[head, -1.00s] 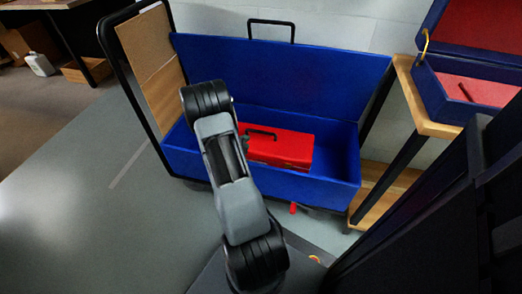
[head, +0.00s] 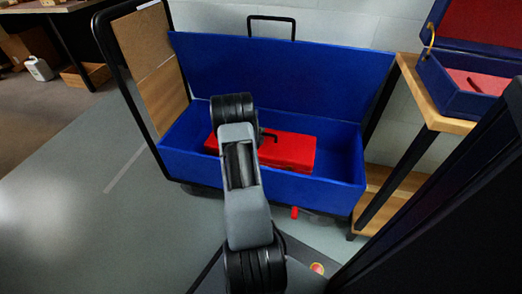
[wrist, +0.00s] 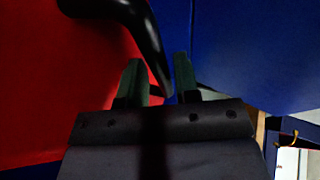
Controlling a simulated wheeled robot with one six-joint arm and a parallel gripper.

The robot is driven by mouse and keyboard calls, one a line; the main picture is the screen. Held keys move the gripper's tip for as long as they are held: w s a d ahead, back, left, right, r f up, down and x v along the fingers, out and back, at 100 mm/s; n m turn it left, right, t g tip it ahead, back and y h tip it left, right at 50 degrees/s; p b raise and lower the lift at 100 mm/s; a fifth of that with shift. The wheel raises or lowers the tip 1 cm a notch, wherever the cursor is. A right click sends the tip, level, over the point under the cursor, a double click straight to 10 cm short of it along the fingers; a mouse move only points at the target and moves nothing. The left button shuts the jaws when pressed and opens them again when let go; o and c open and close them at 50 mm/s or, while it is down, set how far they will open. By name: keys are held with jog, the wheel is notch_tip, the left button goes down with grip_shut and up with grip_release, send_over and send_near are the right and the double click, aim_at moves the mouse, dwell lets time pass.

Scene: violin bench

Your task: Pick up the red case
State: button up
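The red case (head: 290,151) lies inside the blue open-topped bin (head: 325,188), partly hidden behind my arm. Its black handle shows just right of my arm in the head view. In the wrist view the red case (wrist: 45,100) fills the left side, and its black handle (wrist: 143,28) curves down close to my fingers. My gripper (wrist: 157,62) has its two fingers apart, with the handle's lower end appearing between or just beyond them; I cannot tell which. My gripper is hidden behind my arm in the head view.
The bin's blue back panel (head: 290,75) rises behind the case. A brown board (head: 150,65) stands at its left end. A wooden stand (head: 440,120) on the right holds an open blue box with red lining (head: 460,95). Grey floor (head: 80,200) is clear at left.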

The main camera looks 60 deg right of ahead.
jog(key=shift+d+f, duration=0.15)
jog(key=shift+d, duration=0.3)
jog(key=shift+c, duration=0.3)
grip_shut()
dwell(0.7)
dwell(0.3)
